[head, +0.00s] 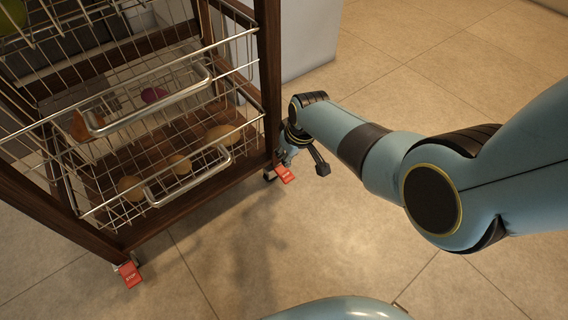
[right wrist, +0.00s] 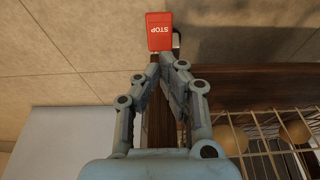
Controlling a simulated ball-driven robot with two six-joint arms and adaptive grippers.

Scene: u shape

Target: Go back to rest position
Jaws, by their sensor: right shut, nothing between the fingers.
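My left gripper is not in view.
The cart has wire baskets (head: 222,165) holding several round items. A second STOP tag (head: 130,273) is at its near left foot. A pale cabinet (head: 308,35) stands behind it. The tiled floor (head: 400,60) is open to the right and in front.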

